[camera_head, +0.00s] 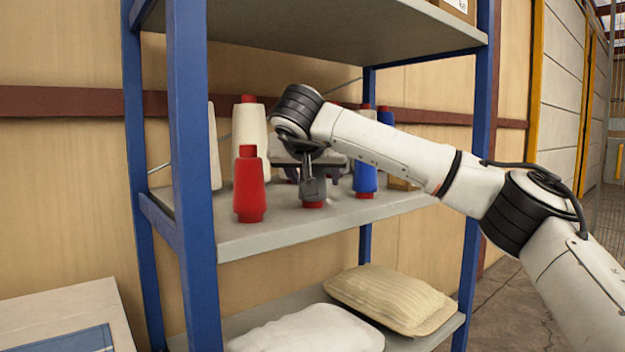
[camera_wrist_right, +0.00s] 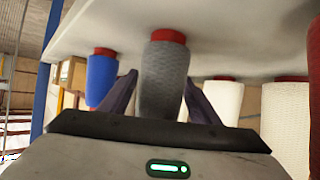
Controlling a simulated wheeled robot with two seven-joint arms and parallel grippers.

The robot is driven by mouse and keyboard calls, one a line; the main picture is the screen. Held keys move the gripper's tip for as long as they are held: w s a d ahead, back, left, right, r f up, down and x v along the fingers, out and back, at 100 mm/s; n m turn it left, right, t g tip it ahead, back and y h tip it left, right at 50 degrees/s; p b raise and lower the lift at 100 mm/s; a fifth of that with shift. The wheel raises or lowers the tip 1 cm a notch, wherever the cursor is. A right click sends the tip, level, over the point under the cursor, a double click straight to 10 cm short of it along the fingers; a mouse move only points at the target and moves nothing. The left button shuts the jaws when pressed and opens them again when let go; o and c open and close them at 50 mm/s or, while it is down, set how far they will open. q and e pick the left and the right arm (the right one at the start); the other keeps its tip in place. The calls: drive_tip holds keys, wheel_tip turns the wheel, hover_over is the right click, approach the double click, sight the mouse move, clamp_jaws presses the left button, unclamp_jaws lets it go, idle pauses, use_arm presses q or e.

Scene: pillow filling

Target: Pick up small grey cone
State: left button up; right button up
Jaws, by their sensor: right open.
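The small grey cone (camera_wrist_right: 165,85) stands on the middle shelf. In the wrist view, which looks upside down, it sits between the two fingers of my right gripper (camera_wrist_right: 162,102), with a gap beside them. In the head view the cone is mostly hidden behind my right gripper (camera_head: 312,186), and a red base (camera_head: 313,205) shows below it. My right gripper is open around the cone. My left gripper is not in view.
On the same shelf (camera_head: 290,232), a red cone (camera_head: 249,190) stands to the left and a blue cone (camera_head: 366,178) to the right. White cones (camera_head: 249,130) stand behind. Blue posts (camera_head: 190,180) frame the shelf; pillows (camera_head: 390,298) lie below.

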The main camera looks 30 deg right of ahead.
drive_tip(key=c, duration=1.2)
